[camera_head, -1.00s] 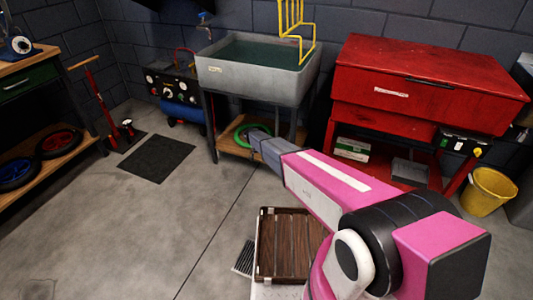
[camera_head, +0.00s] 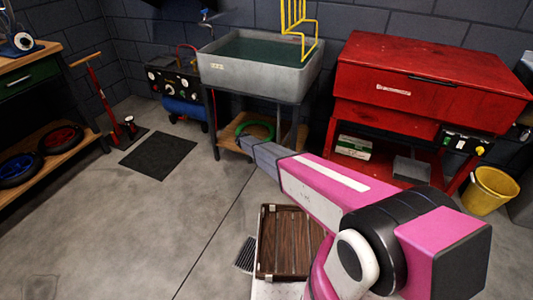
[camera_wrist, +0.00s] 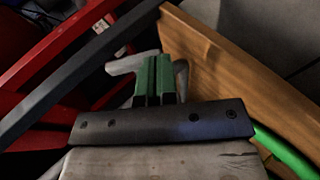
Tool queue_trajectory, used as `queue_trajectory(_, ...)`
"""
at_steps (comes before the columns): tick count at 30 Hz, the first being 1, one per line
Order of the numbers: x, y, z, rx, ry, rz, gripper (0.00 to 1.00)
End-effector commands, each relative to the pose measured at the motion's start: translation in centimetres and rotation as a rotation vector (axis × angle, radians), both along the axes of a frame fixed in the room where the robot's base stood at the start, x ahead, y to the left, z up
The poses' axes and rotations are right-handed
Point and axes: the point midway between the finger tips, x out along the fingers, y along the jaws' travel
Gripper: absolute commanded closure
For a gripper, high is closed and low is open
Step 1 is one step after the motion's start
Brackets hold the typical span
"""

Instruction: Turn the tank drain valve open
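The tank (camera_head: 235,76) is a grey basin of dark green water on dark legs, against the back wall. No drain valve can be clearly made out on it in the head view; my arm reaches in low below its front right. In the wrist view my gripper (camera_wrist: 155,80) has two green fingers side by side with only a thin dark gap, so it looks shut. A pale grey bent piece (camera_wrist: 128,64) shows behind and beside the fingers. I cannot tell whether it is the valve or a pipe, or whether the fingers touch it.
A wooden shelf (camera_wrist: 235,75) lies close on the right in the wrist view, with a green ring (camera_wrist: 285,150) beside it. A red cabinet (camera_head: 425,85) stands right of the tank, a compressor (camera_head: 178,90) left. A brown slatted crate (camera_head: 285,245) is on the floor.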

Motion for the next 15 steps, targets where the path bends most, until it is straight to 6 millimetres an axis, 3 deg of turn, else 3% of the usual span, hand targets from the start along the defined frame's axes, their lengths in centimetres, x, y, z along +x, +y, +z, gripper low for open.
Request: queue_trajectory(15,-0.1,-0.5,-1.4,0.001,-0.001,0.000,1.00)
